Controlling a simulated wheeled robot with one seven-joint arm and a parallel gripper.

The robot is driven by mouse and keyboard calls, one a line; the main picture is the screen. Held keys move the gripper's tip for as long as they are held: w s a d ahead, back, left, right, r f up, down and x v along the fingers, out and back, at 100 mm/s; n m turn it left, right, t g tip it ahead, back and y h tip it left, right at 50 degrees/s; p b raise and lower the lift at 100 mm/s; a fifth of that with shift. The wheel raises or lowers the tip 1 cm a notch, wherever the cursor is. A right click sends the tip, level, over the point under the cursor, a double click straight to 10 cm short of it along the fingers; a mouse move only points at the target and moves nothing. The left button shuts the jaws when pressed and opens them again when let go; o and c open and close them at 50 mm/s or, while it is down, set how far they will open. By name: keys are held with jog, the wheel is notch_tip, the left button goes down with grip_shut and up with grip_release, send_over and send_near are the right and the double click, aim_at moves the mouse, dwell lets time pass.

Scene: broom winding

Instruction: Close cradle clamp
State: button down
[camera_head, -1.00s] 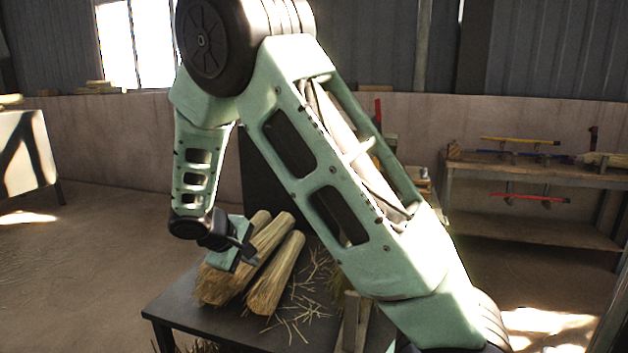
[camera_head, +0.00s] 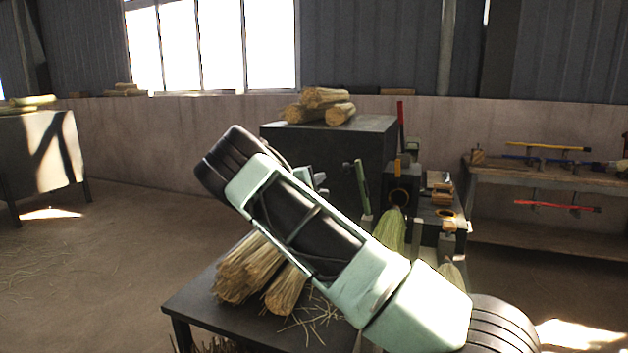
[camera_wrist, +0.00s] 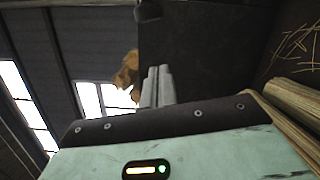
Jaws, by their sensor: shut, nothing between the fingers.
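The clamp fixture is not recognisable in the wrist view.
A dark cabinet (camera_head: 330,140) with straw bundles (camera_head: 322,98) on top stands behind my arm. A low dark table (camera_head: 220,318) holds more straw bundles (camera_head: 245,270). A wooden bench (camera_head: 530,175) with coloured handles is at the right. Floor is open at left.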

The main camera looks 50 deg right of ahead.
jog(key=s+d+r+p, duration=0.1)
jog(key=s+d+p, duration=0.1)
jog(key=d, duration=0.3)
jog(key=shift+s+d, duration=0.2)
jog(key=shift+s, duration=0.15)
jog(key=shift+s+d+b, duration=0.1)
jog(key=shift+s+b, duration=0.05)
jog(key=shift+b, duration=0.3)
